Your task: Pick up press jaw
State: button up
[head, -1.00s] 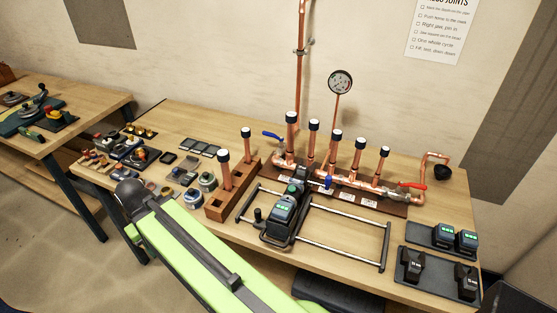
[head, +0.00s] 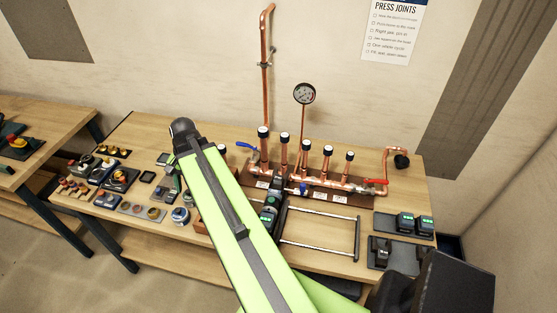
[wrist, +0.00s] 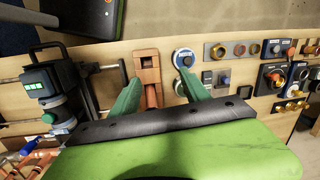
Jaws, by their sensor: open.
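Two black pieces that look like press jaws lie on a dark tray (head: 398,268) at the bench's front right in the head view. The left one (head: 379,250) is clear; the right one (head: 422,254) is partly hidden by a dark shape in front. In the head view my arm hides the fingers. The gripper is well left of the jaw tray.
The press tool (head: 270,212) stands by a metal-railed frame (head: 320,243). Behind it is the copper manifold (head: 325,185) with upright pipes and a gauge (head: 304,94). Battery chargers (head: 405,225) sit behind the jaw tray. Small parts crowd the bench's left. Bare bench lies inside the frame.

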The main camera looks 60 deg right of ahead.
jog(key=s+d+r+m+t+p, duration=0.2)
jog(key=s+d+r+m, duration=0.2)
jog(key=s+d+m, duration=0.8)
jog(key=s+d+r+m+t+p, duration=0.1)
jog(key=s+d+r+m, duration=0.3)
jog(key=s+d+m, duration=0.75)
jog(key=n+b, duration=0.4)
jog(key=b, duration=0.7)
send_over(279, 178)
jog(key=s, duration=0.2)
jog(key=f, duration=1.1)
jog(key=shift+d+f, duration=0.15)
jog(key=shift+d, duration=0.25)
jog(key=shift+w+f, duration=0.1)
jog(key=shift+w, duration=0.05)
jog(key=b+x, duration=0.5)
jog(key=shift+f, duration=0.1)
jog(key=shift+c, duration=0.4)
